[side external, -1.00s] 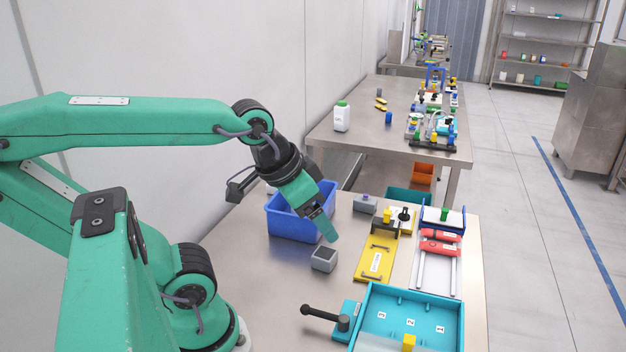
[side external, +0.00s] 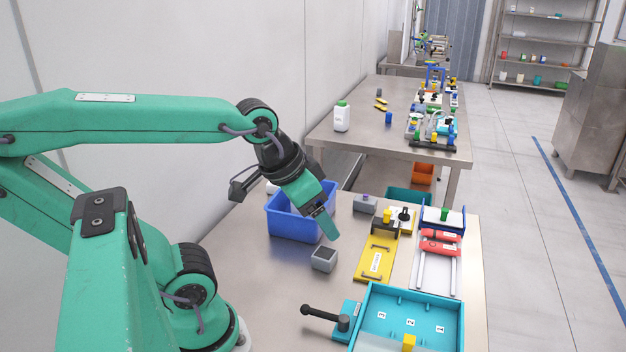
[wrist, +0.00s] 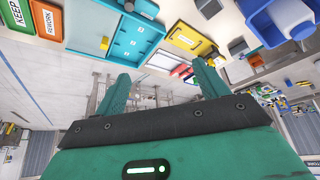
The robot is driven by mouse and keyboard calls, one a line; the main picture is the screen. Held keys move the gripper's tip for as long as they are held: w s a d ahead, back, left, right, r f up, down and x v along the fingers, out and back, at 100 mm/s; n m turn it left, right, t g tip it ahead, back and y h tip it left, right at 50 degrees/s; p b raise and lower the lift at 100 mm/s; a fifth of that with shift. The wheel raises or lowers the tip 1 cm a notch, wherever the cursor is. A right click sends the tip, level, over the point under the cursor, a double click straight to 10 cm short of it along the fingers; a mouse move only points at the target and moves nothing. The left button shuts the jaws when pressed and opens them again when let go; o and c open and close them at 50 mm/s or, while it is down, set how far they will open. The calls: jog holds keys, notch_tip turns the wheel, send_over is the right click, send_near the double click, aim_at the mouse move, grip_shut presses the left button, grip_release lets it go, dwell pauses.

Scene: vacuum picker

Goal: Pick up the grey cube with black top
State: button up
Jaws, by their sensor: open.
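The grey cube with black top (side external: 324,259) stands upright on the steel table, just in front of the blue bin, in the side view. A grey block that appears to be this cube (wrist: 208,7) shows at the top edge of the wrist view, partly cut off. My gripper (side external: 331,229) is tilted downward in front of the bin, above and slightly beyond the cube, apart from it. In the wrist view its two green fingers (wrist: 160,74) are spread with nothing between them.
The blue bin (side external: 287,224) stands behind the cube. A grey button box (side external: 365,204) and yellow panel (side external: 374,262) lie to the right. A turquoise tray (side external: 365,338) and black lever (side external: 322,316) are in front. Bare table lies left of the cube.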

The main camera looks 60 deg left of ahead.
jog(key=w+a+f+n+g, duration=0.3)
jog(key=w+a+f+n, duration=0.1)
jog(key=w+a+f, duration=0.2)
jog(key=n+g, duration=0.2)
jog(key=n, duration=0.1)
send_over(323, 254)
jog(key=d, duration=0.1)
notch_tip(323, 254, down, 9)
jog(key=shift+f, duration=0.2)
jog(key=shift+a+f, duration=0.2)
jog(key=shift+f, duration=1.5)
jog(key=shift+f, duration=0.1)
jog(key=shift+a+f, duration=0.15)
jog(key=shift+f, duration=2.35)
jog(key=c, duration=1.1)
jog(key=shift+r, duration=0.15)
